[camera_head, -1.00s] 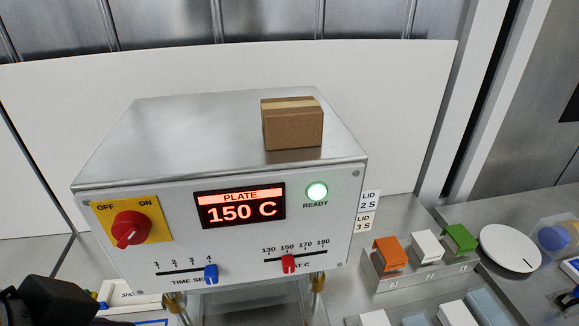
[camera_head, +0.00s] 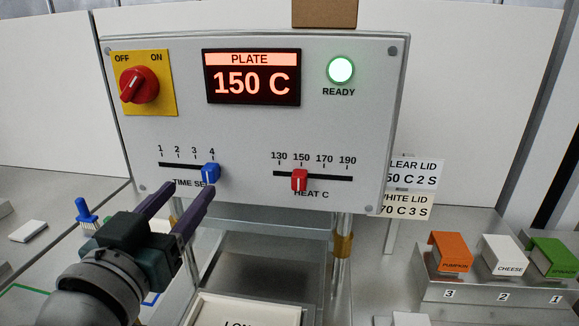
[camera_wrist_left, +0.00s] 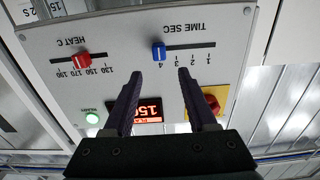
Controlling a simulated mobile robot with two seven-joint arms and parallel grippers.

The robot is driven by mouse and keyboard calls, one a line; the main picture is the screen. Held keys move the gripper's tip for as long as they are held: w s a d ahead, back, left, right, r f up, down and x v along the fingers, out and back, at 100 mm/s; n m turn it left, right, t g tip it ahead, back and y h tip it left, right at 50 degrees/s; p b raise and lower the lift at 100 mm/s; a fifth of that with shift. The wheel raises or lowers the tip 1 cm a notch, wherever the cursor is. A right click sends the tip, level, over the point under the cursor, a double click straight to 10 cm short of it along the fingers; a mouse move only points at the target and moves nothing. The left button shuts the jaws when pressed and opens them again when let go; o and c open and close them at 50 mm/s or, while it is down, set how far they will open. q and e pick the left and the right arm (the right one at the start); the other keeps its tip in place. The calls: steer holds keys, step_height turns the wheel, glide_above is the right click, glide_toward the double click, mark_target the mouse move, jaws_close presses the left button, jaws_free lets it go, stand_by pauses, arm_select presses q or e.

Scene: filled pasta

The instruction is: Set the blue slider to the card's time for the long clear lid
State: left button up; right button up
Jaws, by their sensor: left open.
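The blue slider (camera_head: 210,174) stands at the 4 end of the TIME SEC scale on the white panel (camera_head: 240,130). It also shows in the upside-down left wrist view (camera_wrist_left: 158,52). My left gripper (camera_head: 190,188) is open and empty, just in front of the panel near the slider. In the left wrist view its fingertips (camera_wrist_left: 160,73) straddle the slider's line, and I cannot tell contact. My right gripper is not in view.
The red heat slider (camera_head: 299,181) sits near 150. The red knob (camera_head: 138,85) and lit display (camera_head: 252,82) are above. A white-lid card (camera_head: 405,206) reads 3 S. Below is a white labelled piece (camera_head: 215,310); pasta boxes (camera_head: 503,255) stand at right.

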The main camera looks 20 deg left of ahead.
mark_target(206, 170)
arm_select(q)
steer(key=x, duration=0.7)
steer(key=shift+w, duration=0.1)
steer(key=shift+c, duration=0.4)
jaws_close()
stand_by(0.8)
